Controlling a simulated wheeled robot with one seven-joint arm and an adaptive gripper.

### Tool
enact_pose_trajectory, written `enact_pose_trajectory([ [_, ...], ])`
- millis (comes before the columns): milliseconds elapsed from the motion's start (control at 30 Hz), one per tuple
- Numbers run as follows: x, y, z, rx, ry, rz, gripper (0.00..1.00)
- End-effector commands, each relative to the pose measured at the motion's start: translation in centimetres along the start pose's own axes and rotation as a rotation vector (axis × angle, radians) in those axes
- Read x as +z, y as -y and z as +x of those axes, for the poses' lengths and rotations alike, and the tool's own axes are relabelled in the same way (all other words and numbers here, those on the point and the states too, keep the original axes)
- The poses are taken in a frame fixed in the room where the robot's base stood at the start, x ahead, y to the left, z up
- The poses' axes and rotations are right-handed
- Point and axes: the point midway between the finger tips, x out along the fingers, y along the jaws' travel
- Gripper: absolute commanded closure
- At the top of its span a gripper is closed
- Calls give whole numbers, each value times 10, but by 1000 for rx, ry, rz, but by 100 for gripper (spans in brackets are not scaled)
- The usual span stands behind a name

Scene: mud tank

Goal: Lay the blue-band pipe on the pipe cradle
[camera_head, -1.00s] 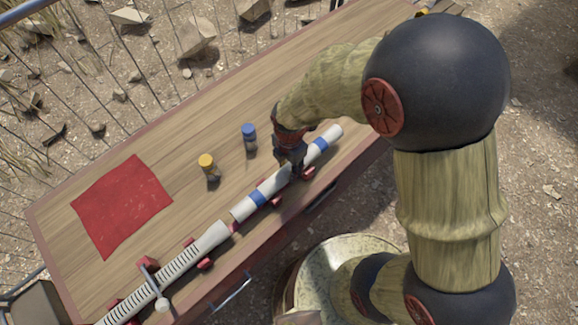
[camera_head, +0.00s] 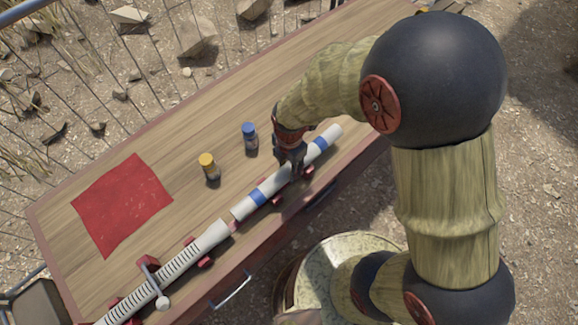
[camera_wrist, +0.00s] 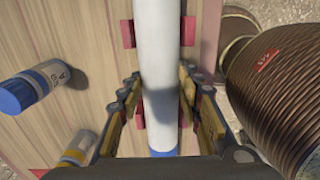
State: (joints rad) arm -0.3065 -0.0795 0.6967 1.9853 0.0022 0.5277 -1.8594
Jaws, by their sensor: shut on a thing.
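The blue-band pipe (camera_head: 272,187) is white with a blue band near each end. It lies along the table's near edge, in line with the red blocks of the pipe cradle (camera_head: 308,171). My gripper (camera_head: 291,171) is shut on the pipe's middle from above. In the wrist view the pipe (camera_wrist: 159,45) runs between my fingers (camera_wrist: 160,85), with red cradle blocks (camera_wrist: 128,33) on both sides of it. One blue band shows at the bottom there. Whether the pipe's underside touches the cradle is hidden.
A grey pipe with dark ring marks (camera_head: 178,268) lies in line at the lower left, under a clamp (camera_head: 152,275). A blue-capped bottle (camera_head: 250,137) and a yellow-capped bottle (camera_head: 209,167) stand behind the pipe. A red cloth (camera_head: 121,205) lies left. The table's back is clear.

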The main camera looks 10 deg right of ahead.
Motion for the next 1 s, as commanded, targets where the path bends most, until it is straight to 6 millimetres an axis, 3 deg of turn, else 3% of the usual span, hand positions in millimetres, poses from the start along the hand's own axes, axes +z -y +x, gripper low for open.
enact_pose_trajectory([
  [600,0,0,8,1,0,0,100],
  [633,0,0,8,1,0,0,64],
  [1000,0,0,8,0,0,0,44],
])
